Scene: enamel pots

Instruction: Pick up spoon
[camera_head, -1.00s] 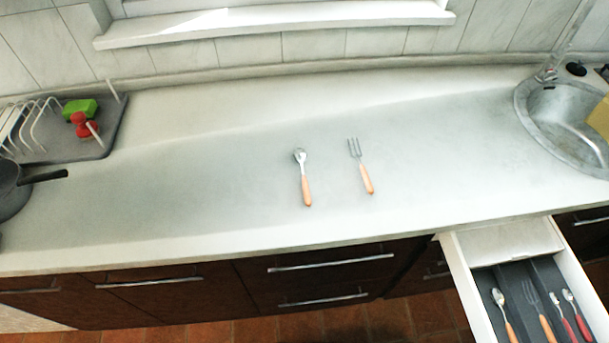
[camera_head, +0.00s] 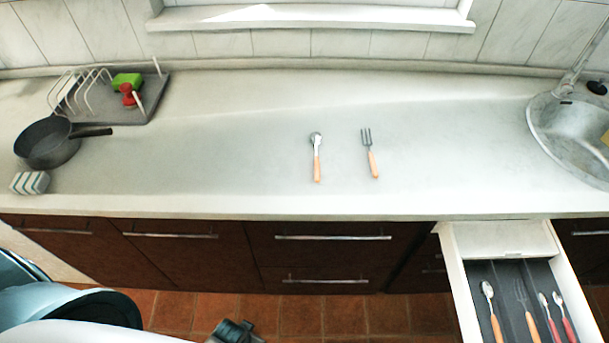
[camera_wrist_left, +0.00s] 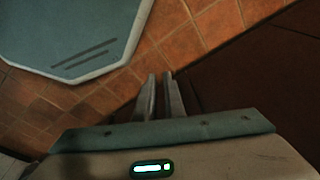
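The spoon (camera_head: 317,158) lies on the pale countertop, its metal bowl toward the wall and its orange handle toward the front edge. A fork (camera_head: 370,155) with an orange handle lies to its right, apart from it. Another orange-handled spoon (camera_head: 491,310) lies in the open drawer. In the left wrist view, my left gripper (camera_wrist_left: 160,76) points at the tiled floor and the dark cabinet fronts. Its fingers are close together with nothing visible between them; whether they are shut is unclear.
The open drawer (camera_head: 454,285) juts out at lower right, holding cutlery. A pan (camera_head: 48,146), a striped sponge (camera_head: 30,182) and a dish rack (camera_head: 150,112) stand at left. A sink (camera_head: 560,125) is at right. The counter around the spoon is clear.

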